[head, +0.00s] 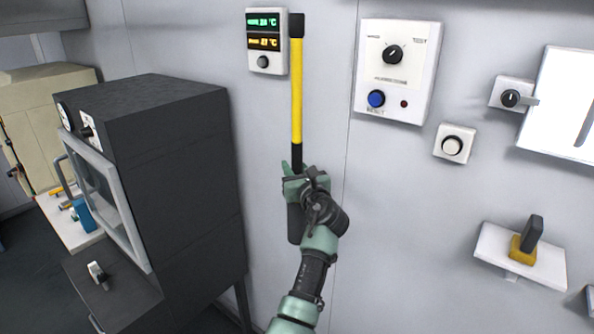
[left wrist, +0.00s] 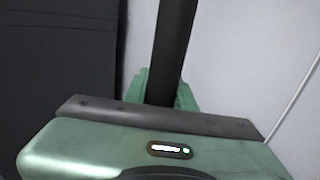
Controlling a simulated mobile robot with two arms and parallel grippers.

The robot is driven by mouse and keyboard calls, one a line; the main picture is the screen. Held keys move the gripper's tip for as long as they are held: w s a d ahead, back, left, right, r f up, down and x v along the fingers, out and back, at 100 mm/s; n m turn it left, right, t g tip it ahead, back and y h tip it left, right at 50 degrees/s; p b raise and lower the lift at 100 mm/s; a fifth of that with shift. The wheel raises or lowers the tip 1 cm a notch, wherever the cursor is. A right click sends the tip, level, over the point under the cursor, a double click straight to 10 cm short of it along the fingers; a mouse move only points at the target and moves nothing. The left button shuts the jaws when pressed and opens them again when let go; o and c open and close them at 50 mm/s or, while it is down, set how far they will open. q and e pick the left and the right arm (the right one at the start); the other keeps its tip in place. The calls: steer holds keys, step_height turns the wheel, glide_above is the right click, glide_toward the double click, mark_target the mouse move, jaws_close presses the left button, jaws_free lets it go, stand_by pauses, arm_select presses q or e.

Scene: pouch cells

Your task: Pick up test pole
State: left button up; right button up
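The test pole (head: 296,90) is a long upright rod, yellow in the middle with black ends, in front of the wall in the head view. My left gripper (head: 298,180) is at its lower black part. In the left wrist view, the black part of the pole (left wrist: 174,50) runs up between the two green fingers (left wrist: 164,95), which press close on both sides. The left gripper looks shut on the pole. The gripper and wrist hide part of the pole's lower end. My right gripper is in neither view.
A temperature display (head: 264,42) is just left of the pole's top. A control panel (head: 396,70), a round button (head: 453,144) and a small shelf (head: 505,262) are on the wall to the right. A dark oven-like cabinet (head: 190,150) stands left.

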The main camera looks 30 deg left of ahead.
mark_target(293, 93)
arm_select(q)
jaws_close()
steer(key=shift+w+r, duration=0.1)
steer(key=shift+r, duration=0.6)
step_height(293, 93, up, 18)
steer(key=b, duration=0.4)
steer(key=shift+f, duration=0.25)
steer(key=shift+r, duration=0.55)
